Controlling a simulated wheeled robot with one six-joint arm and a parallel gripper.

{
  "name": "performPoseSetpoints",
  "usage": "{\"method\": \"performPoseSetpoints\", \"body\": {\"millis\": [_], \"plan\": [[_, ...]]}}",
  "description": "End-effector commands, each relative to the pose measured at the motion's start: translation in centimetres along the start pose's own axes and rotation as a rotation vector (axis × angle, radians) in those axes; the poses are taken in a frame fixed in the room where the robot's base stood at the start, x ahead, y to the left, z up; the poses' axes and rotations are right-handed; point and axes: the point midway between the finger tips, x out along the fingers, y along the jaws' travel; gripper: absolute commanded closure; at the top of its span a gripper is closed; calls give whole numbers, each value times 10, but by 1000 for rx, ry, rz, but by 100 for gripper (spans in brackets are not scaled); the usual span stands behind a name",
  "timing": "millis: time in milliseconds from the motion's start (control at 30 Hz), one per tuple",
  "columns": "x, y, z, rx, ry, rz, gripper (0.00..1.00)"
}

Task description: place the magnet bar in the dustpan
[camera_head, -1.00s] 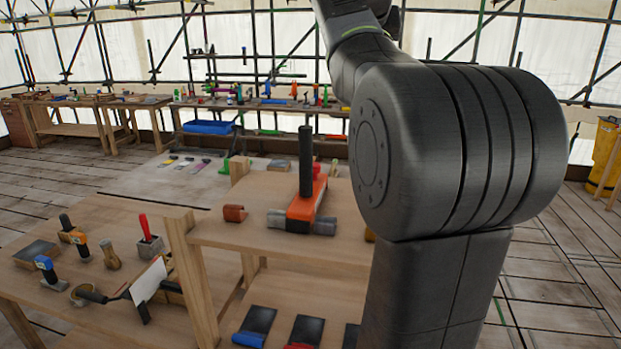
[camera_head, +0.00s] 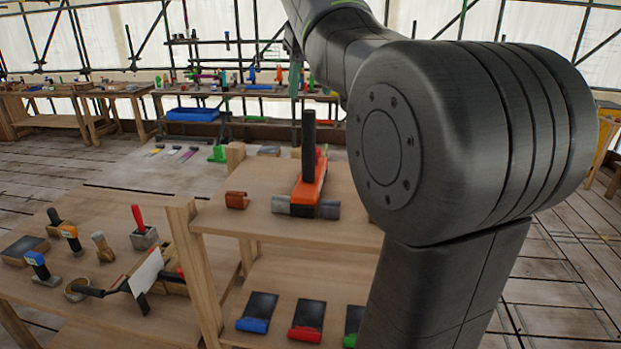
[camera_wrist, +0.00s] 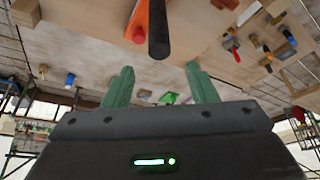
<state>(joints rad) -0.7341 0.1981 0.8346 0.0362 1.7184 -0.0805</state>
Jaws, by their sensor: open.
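My gripper (camera_wrist: 160,66) is open and empty in the wrist view, its two green fingers spread apart. An orange tool (camera_head: 308,190) with an upright black handle and grey cylinder ends lies on the raised wooden bench; it may be the magnet bar. In the wrist view its orange body (camera_wrist: 139,17) and black handle show at the top, beyond the fingertips and apart from them. Black pans with a blue edge (camera_head: 258,311), a red edge (camera_head: 307,319) and a green edge (camera_head: 353,325) lie on the lower shelf. I cannot tell which object is the dustpan.
The left bench (camera_head: 110,235) holds several hand tools, including a white-bladed one (camera_head: 146,272) with a black handle. A small brown block (camera_head: 237,200) lies left of the orange tool. A wooden post (camera_head: 190,270) stands between the benches. My arm blocks the right side.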

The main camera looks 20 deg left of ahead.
Motion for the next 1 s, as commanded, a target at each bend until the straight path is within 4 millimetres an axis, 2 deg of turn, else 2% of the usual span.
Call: {"method": "performPoseSetpoints", "body": {"millis": [100,333,600,733,933,1000], "plan": [[12,0,0,0,-1,0,48],[27,0,3,1,-2,0,48],[61,0,7,1,-2,1,48],[68,0,7,1,0,1,48],[68,0,7,1,1,1,48],[68,0,7,1,1,1,62]]}}
